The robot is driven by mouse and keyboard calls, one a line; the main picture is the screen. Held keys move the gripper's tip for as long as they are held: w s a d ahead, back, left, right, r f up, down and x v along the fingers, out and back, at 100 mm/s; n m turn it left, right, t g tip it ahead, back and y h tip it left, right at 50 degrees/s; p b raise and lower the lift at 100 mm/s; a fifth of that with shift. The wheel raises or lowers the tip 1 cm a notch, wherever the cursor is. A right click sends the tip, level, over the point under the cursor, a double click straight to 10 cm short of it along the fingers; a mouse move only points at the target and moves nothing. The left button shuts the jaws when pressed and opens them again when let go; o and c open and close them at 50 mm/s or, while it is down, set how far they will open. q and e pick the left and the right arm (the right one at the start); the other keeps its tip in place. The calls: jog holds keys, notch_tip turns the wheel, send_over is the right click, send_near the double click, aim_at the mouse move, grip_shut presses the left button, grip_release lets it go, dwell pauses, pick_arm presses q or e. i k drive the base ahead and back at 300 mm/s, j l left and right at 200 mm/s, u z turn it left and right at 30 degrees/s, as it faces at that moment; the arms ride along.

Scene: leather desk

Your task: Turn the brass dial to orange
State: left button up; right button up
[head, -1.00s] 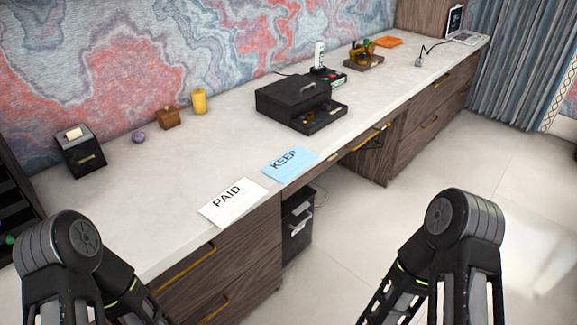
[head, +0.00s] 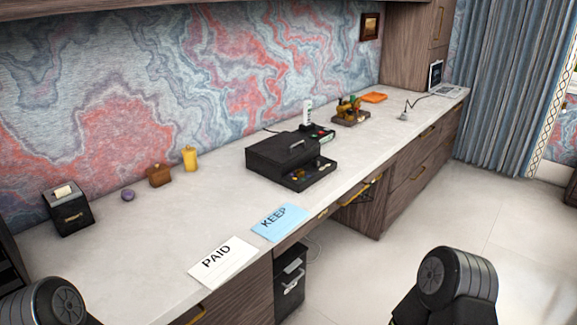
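I cannot make out a brass dial for certain at this size. A black box (head: 283,150) with a grey handle on its lid stands mid-desk, and its low front part (head: 313,178) carries small brass-coloured details too small to read. Behind it to the right, a small brass-and-green object (head: 348,106) sits on a dark wooden base. Only upper links of my two arms show at the lower left and lower right. Both grippers are out of view.

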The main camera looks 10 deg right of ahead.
aim_at(301, 172)
jog(key=i+l+z, duration=0.45)
jog(key=i+l, duration=1.45)
